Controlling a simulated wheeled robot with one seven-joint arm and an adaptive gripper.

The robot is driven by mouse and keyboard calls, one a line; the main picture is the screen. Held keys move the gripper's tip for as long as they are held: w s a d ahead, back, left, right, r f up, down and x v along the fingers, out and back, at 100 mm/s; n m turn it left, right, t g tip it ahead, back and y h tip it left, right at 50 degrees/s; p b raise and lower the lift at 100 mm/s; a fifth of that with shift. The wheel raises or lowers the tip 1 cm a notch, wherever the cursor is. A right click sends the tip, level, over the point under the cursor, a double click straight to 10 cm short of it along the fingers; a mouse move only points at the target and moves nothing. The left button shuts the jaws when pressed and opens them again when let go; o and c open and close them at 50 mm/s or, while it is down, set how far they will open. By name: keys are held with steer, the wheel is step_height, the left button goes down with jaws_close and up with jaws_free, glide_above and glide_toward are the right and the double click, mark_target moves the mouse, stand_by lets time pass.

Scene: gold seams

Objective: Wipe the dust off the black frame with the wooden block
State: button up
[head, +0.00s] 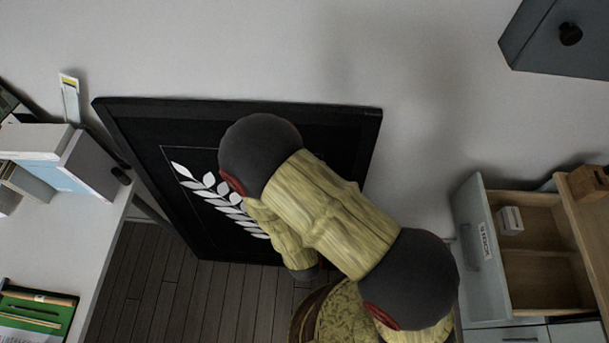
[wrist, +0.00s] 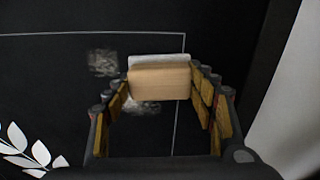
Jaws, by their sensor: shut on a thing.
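The black frame (head: 180,113) leans against the wall in the head view, with a white leaf print on its dark panel. My arm covers much of its right half there, and my gripper is hidden behind the arm. In the wrist view the black frame (wrist: 60,70) fills most of the picture. My gripper (wrist: 160,92) is shut on the wooden block (wrist: 160,82), which has a pale grey layer along its far edge. The block is at or very near the panel; contact cannot be told. A grey dust patch (wrist: 103,62) shows left of the block, and another dust patch (wrist: 143,106) shows just below it.
A white desk (head: 60,235) with books and a green tray (head: 35,312) stands at the left. An open wooden drawer (head: 535,240) holding a small white item (head: 510,220) is at the right. A grey box (head: 560,40) is at upper right. Dark plank floor (head: 150,290) lies below the frame.

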steer(key=shift+s+d, duration=0.15)
steer(key=shift+d, duration=1.55)
steer(key=shift+s, duration=0.15)
